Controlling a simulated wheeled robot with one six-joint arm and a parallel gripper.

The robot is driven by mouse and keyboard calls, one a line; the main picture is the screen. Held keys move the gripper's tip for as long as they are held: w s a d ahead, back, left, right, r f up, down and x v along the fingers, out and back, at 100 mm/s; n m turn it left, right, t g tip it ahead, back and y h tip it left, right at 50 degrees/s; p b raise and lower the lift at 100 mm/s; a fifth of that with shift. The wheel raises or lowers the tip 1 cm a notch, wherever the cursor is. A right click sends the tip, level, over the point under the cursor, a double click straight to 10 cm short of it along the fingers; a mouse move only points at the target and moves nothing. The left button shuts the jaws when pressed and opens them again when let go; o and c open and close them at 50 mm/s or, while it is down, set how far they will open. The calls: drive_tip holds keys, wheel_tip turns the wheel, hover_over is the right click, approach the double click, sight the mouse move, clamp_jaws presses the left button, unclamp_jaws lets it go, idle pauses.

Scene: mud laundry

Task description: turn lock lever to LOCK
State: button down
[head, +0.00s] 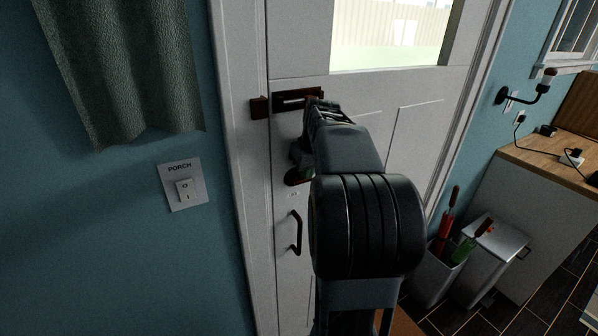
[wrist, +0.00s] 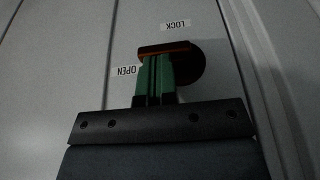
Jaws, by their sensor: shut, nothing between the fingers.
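The lock lever (wrist: 165,48) is a brown bar on a dark round plate (wrist: 190,68) on the pale door. The wrist view is upside down. The bar lies nearly level, with its free end at the left, on the side of the OPEN label (wrist: 126,71). The LOCK label (wrist: 177,23) is above it in that view. My gripper (wrist: 155,57) has green fingers closed together, holding nothing. Their tips are at the bar's lower edge; I cannot tell if they touch. In the head view, my arm partly hides the lock.
A dark sliding bolt (head: 298,98) sits above the lock on the door, and a dark pull handle (head: 296,232) is below. A PORCH switch (head: 184,188) is on the left wall. Bins (head: 488,262) and a wooden counter (head: 560,155) stand at the right.

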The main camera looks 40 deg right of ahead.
drive_tip(key=shift+s+d, duration=0.45)
drive_tip(key=shift+d, duration=0.2)
drive_tip(key=shift+w+a+f+y, duration=0.15)
drive_tip(key=shift+w+y, duration=0.05)
drive_tip(key=shift+y, duration=0.4)
